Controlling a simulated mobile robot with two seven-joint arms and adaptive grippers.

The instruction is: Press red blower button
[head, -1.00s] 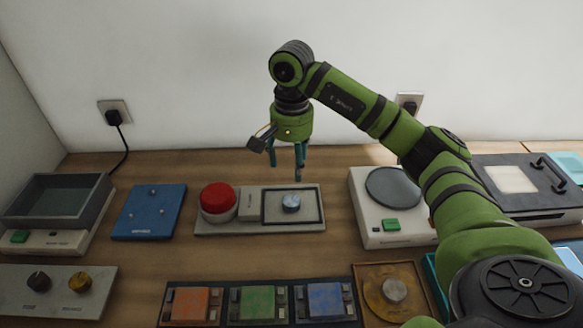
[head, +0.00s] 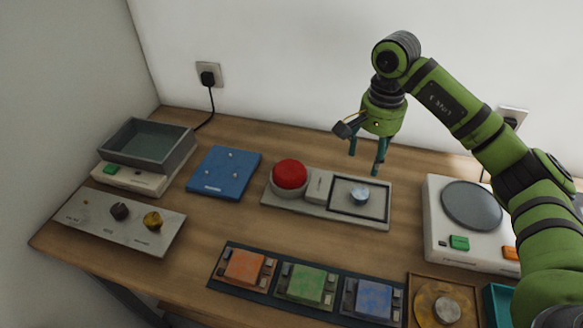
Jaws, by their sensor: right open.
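The red button (head: 290,173) is a domed red cap in a pale round collar. It sits at the left end of a grey base plate (head: 283,201) on the wooden bench. The right part of that plate has a dark-framed square with a small blue-grey round piece (head: 360,194). My right gripper (head: 366,168) hangs above the right part of the plate, right of the red button and apart from it. Its teal fingers point down, open, with nothing between them. My left gripper is not in view.
A blue board (head: 224,172) and a grey tray unit (head: 145,145) stand left of the button. A knob panel (head: 120,222) lies front left. Orange, green and blue modules (head: 304,283) line the front. A white hotplate-like unit (head: 432,222) stands right. A black cable runs to a wall socket (head: 208,76).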

